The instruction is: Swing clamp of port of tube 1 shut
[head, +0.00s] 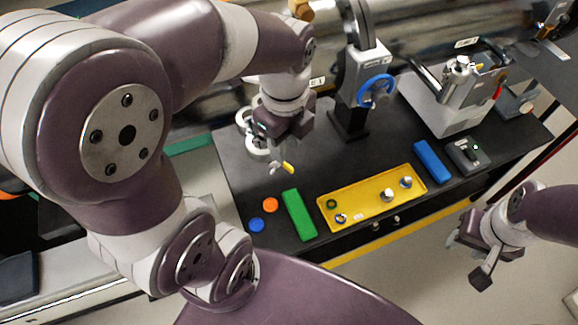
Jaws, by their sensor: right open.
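Silvery ring-shaped parts (257,144) stand at the left of the black bench, partly hidden behind my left gripper; they look like the port and its clamp, but I cannot tell how far the clamp is open. A small silvery piece with a yellow end (288,168) shows just below the gripper and may belong to the clamp. My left gripper (272,150) points down beside these parts; its fingers overlap them, so contact and opening are unclear. My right gripper (466,258) is open and empty, off the bench's front right.
A yellow tray (365,203) holds small metal fittings and rings. A green block (299,215), orange disc (270,204), blue disc (256,225) and blue block (432,161) lie nearby. A valve with a blue handwheel (361,94) stands behind. Bare bench lies between.

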